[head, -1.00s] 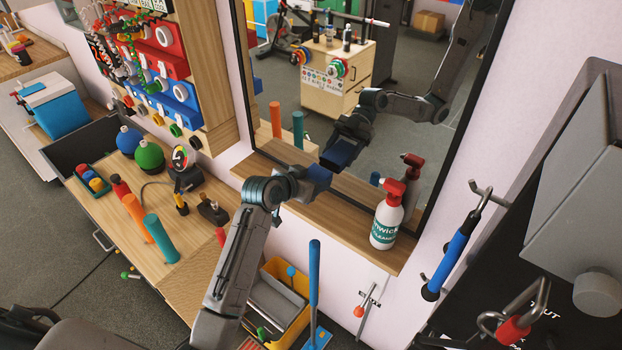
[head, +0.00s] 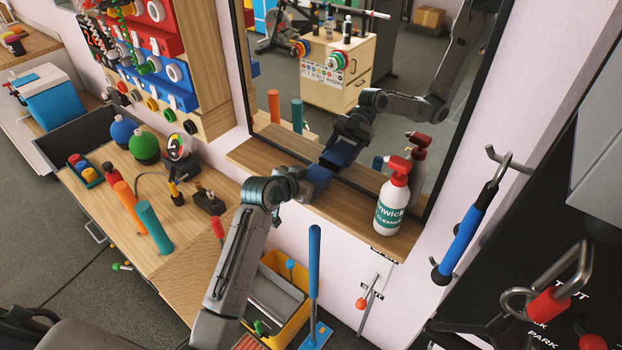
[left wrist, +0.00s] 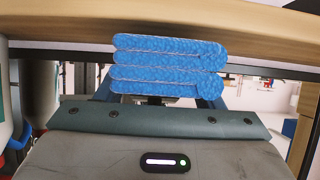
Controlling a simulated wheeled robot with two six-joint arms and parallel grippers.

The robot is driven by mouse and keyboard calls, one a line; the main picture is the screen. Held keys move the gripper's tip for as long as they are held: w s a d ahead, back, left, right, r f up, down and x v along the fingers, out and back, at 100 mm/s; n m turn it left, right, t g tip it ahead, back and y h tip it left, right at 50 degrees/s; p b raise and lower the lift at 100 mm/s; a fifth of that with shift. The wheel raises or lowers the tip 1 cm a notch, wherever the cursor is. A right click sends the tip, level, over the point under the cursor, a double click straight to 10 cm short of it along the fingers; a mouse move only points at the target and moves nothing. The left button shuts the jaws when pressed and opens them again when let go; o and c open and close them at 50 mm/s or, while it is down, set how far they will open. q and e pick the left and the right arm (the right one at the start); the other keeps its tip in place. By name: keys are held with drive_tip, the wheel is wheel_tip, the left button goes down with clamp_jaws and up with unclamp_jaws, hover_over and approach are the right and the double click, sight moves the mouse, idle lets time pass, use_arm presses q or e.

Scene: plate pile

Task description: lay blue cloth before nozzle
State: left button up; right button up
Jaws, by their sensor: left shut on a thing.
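The blue cloth (head: 319,177) is folded and held at the wooden ledge under the mirror. It also shows in the left wrist view as a thick folded stack (left wrist: 168,68). My left gripper (head: 306,184) is shut on the cloth; its fingers are partly hidden by it. The spray bottle (head: 388,208), white with a teal label, stands upright on the ledge to the right of the cloth. Its red nozzle (head: 400,166) is at the top. A gap separates cloth and bottle. I cannot tell whether the cloth touches the ledge. My right gripper is not in view.
The ledge (head: 345,222) has bare wood between cloth and bottle. The mirror (head: 300,80) behind reflects my arm and the bottle. A yellow bucket (head: 294,329) and a blue-handled tool (head: 314,270) stand below. Left is a bench (head: 185,232) with cylinders.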

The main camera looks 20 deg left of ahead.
use_arm(q)
drive_tip(key=shift+f, duration=0.2)
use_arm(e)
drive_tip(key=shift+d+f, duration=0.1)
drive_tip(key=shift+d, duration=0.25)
use_arm(q)
drive_tip(key=shift+f+b, duration=0.3)
drive_tip(key=shift+f, duration=0.05)
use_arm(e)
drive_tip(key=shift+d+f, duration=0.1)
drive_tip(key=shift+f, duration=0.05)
use_arm(q)
drive_tip(key=o, duration=1.1)
drive_tip(key=shift+c, duration=0.2)
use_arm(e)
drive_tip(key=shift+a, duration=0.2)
use_arm(q)
drive_tip(key=shift+s, duration=0.2)
drive_tip(key=b+v, duration=0.2)
drive_tip(key=v, duration=0.8)
drive_tip(key=shift+r, duration=0.2)
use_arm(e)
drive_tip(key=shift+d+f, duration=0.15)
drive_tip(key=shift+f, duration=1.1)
